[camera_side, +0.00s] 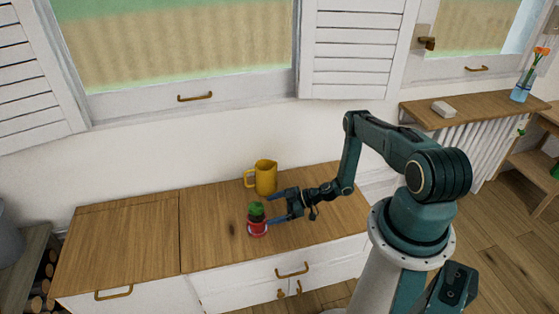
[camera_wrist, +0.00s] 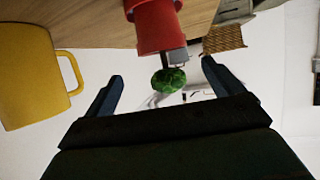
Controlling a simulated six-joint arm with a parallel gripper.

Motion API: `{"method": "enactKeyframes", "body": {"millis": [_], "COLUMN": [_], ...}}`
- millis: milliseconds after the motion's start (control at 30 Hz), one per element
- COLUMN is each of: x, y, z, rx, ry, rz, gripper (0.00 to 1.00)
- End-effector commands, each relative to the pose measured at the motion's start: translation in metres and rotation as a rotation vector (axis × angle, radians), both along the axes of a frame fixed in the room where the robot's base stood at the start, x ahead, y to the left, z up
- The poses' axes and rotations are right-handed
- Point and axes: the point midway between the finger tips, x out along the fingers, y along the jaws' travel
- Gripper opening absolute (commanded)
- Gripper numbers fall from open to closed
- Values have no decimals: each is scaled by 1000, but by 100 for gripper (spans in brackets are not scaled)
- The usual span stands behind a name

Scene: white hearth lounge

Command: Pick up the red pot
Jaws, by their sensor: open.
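The red pot (camera_side: 257,228) stands upright on the wooden counter, with a small green plant (camera_side: 257,209) in it. My gripper (camera_side: 270,210) is open and empty, just to the right of the pot, its two blue fingers pointing left toward it. In the wrist view the red pot (camera_wrist: 156,24) appears upside down at the top. Its plant (camera_wrist: 169,80) hangs below it, lined up between my spread fingers (camera_wrist: 168,84). The pot seems to lie beyond the fingertips, and I see no finger touching it.
A yellow mug (camera_side: 266,178) stands on the counter (camera_side: 215,220) behind the pot, close to my gripper; it also shows at left in the wrist view (camera_wrist: 28,75). The counter left of the pot is clear. A shelf with a flower vase (camera_side: 521,88) is far right.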

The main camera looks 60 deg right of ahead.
Motion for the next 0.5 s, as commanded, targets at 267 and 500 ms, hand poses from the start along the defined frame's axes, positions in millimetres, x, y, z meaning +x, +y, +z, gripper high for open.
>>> {"method": "enactKeyframes", "body": {"millis": [267, 500], "x": [-9, -3], "y": [4, 7], "z": [-14, -16], "rx": [3, 3], "ry": [-21, -21], "rz": [-29, -25], "gripper": [92, 92]}}
